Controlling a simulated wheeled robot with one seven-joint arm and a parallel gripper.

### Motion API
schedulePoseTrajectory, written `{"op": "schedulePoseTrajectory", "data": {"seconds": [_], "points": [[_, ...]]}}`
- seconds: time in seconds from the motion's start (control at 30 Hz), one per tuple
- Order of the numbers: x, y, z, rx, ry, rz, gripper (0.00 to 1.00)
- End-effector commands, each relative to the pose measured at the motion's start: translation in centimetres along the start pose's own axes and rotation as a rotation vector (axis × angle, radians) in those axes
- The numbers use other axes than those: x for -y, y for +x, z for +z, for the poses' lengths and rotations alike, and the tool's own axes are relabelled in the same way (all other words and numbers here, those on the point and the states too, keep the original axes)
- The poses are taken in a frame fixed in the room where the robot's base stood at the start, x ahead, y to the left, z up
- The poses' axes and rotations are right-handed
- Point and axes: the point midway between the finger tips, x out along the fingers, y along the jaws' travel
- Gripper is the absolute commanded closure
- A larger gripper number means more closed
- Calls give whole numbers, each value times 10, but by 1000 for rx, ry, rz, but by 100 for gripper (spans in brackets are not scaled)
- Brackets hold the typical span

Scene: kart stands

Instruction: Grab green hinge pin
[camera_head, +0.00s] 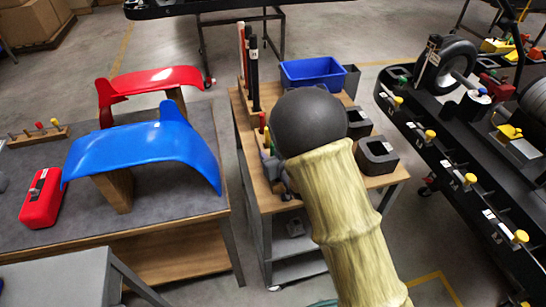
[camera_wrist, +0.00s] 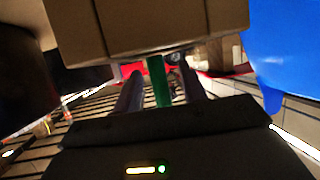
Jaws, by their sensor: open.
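A green hinge pin (camera_wrist: 158,82) shows in the wrist view as an upright green bar, lying between the two fingers of my gripper (camera_wrist: 162,90). The fingers are open, with a visible gap on each side of the green bar. Its upper end is cut off from view by a large tan block, and its lower end by the gripper body. In the head view, my arm's dark round joint and pale yellow sleeve hide my gripper. A small green-topped piece (camera_head: 267,137) shows beside the dark joint on the wooden cart; I cannot tell whether it is the same pin.
The wooden cart (camera_head: 390,181) holds a blue bin (camera_head: 313,72), dark grey holders (camera_head: 377,155) and tall upright bars. On the left table (camera_head: 200,195) stand blue (camera_head: 140,143) and red (camera_head: 150,79) curved panels and a red box (camera_head: 42,198). A black kart frame stands right.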

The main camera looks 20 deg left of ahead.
Motion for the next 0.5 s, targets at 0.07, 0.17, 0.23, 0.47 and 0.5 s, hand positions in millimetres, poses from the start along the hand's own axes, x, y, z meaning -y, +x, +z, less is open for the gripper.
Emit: {"op": "schedulePoseTrajectory", "data": {"seconds": [0.07,0.17,0.23,0.47,0.5], "points": [[0,0,0,0,0,0,70],[0,0,0,0,0,0,90],[0,0,0,0,0,0,100],[0,0,0,-1,0,0,100],[0,0,-1,-1,0,0,100]]}}
